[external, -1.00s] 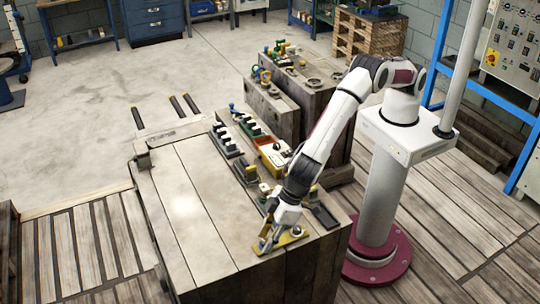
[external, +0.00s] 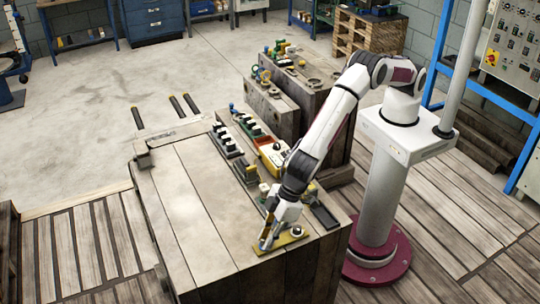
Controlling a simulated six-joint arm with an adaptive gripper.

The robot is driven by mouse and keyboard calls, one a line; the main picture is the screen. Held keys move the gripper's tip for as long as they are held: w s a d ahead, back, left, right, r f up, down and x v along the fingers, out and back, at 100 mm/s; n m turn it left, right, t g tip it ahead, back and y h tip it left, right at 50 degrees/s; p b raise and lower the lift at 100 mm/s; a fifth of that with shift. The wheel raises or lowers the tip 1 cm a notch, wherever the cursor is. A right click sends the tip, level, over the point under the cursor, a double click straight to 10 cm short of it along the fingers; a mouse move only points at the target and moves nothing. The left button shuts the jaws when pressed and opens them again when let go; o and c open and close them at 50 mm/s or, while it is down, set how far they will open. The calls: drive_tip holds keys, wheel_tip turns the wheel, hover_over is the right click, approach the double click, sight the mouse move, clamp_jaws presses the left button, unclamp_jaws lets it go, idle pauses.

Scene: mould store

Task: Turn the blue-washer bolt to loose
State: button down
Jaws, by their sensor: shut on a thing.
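A yellow plate (external: 284,241) lies on the near right end of the wooden bench top. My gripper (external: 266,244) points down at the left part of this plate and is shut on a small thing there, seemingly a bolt. The fingers cover the held thing, and no blue washer can be made out on the plate. A dark, round-topped bolt or knob (external: 297,230) stands at the plate's right end, apart from my fingers.
A dark flat block (external: 324,217) lies right of my wrist. Behind it are a yellow-and-red tray (external: 271,156) and dark racks with pale pieces (external: 228,143). The bench's left planks (external: 185,210) are clear. A second wooden block (external: 315,95) with fittings stands behind.

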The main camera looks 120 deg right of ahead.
drive_tip(key=shift+d+n+y, duration=0.15)
drive_tip(key=shift+n+y, duration=0.55)
drive_tip(key=shift+n, duration=1.2)
drive_tip(key=shift+d+f+n+g+y, duration=0.1)
drive_tip(key=shift+n+g+y, duration=0.2)
drive_tip(key=shift+n, duration=0.75)
drive_tip(key=shift+n+g+y, duration=0.2)
drive_tip(key=shift+n+y, duration=0.2)
drive_tip(key=shift+n, duration=0.65)
drive_tip(key=shift+d+n+g+y, duration=0.1)
drive_tip(key=shift+n+g+y, duration=0.5)
drive_tip(key=shift+n, duration=1.5)
drive_tip(key=shift+w+f+n+g+y, duration=0.1)
drive_tip(key=shift+n+g+y, duration=0.3)
drive_tip(key=shift+n, duration=1.2)
drive_tip(key=shift+d, duration=0.1)
drive_tip(key=c, duration=1.8)
unclamp_jaws()
drive_tip(key=shift+c, duration=0.2)
drive_tip(key=shift+w, duration=0.1)
